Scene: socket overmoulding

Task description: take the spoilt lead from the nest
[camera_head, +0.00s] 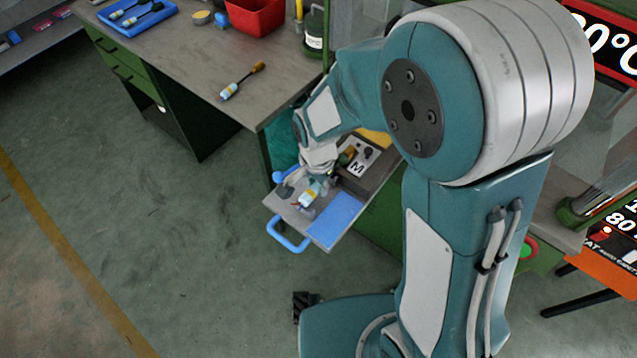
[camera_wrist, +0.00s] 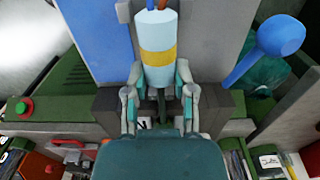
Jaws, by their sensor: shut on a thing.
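My gripper (camera_wrist: 158,92) is shut on a lead (camera_wrist: 156,35) in the wrist view. The lead has a pale blue body with a yellow band, and orange and blue wires run out at the picture's top. In the head view my gripper (camera_head: 318,179) is over a sliding tray (camera_head: 323,244) with a blue handle, and the pale, yellow-banded lead (camera_head: 309,195) shows at its tips. A dark grey block (camera_wrist: 108,108) lies behind the fingers in the wrist view. I cannot make out the nest itself or whether the lead still touches it.
Another lead (camera_head: 230,91) lies on the grey bench (camera_head: 190,60). A blue tray (camera_head: 158,14) with leads and a red bin (camera_head: 256,16) are at the back. An "M" plate (camera_head: 356,168) is close beside my gripper. The floor to the left is clear.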

